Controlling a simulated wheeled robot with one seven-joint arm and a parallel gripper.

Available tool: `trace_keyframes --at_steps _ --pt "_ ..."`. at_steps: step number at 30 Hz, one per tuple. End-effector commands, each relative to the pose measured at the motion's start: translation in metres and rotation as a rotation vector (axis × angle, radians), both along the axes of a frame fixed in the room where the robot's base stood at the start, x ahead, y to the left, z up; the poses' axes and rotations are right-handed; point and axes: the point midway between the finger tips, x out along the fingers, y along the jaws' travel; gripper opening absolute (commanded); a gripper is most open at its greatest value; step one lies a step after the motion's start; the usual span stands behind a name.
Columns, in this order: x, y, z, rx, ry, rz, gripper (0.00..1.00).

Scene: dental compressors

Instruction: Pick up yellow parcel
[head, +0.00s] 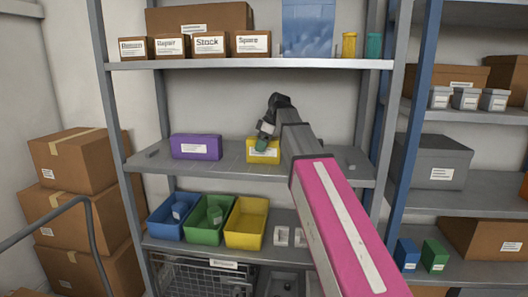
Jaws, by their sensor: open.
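The yellow parcel (254,156) is a small box with a white label, standing on the middle shelf (225,177) of the rack. The gripper hides some of the parcel's face and label. The fingers are small and dark here, and I cannot tell whether they touch the parcel.
A purple box (196,147) stands left of the parcel on the same shelf. Above is a shelf (250,65) with labelled cardboard boxes. Below are blue (163,221), green (197,232) and yellow (246,237) bins. A rack post (367,90) stands right of my arm.

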Motion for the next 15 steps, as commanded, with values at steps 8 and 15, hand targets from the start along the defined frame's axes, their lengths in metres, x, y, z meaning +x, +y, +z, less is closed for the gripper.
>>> trace_keyframes --at_steps 8,15 --pt "0.0001 -0.0001 -0.0017 0.0 0.0 0.0 0.52" --pt "0.0001 0.0001 -0.0015 0.001 0.0 0.0 0.28"
